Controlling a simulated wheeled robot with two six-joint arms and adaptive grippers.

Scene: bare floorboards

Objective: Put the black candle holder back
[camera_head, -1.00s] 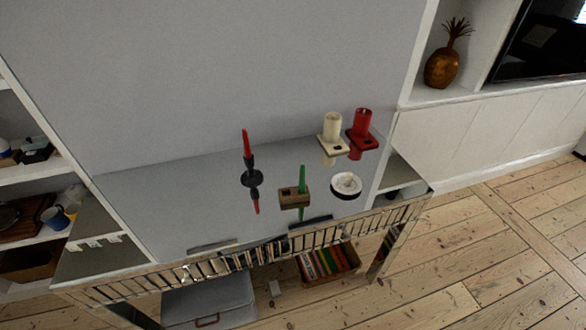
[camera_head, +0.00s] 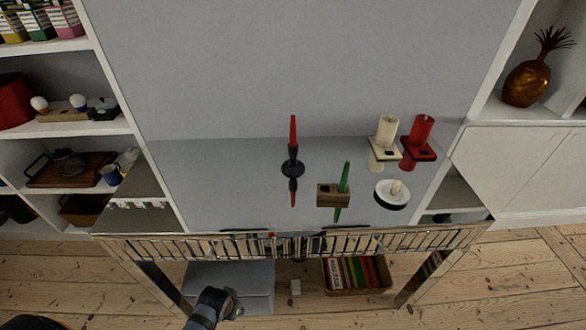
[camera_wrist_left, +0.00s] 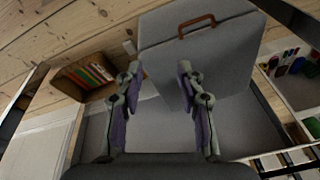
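The black candle holder (camera_head: 292,168) stands upright on the reflective table (camera_head: 240,215), with a red candle in it and its mirror image below. To its right on the same top are a wooden holder with a green candle (camera_head: 333,192), a round black-and-white holder with a short candle (camera_head: 392,194), a cream candle (camera_head: 386,135) and a red candle on a red holder (camera_head: 420,135). A dark part of my arm enters at the bottom of the head view, well below the candles. My left gripper (camera_wrist_left: 164,72) is open and empty in the wrist view. My right gripper is not in view.
A grey case (camera_head: 245,280) with a brown handle and a basket of books (camera_head: 357,274) lie under the table. A metal rail (camera_head: 300,241) runs along the table's front edge. Shelves (camera_head: 65,130) stand at left. The tabletop left of the black holder is clear.

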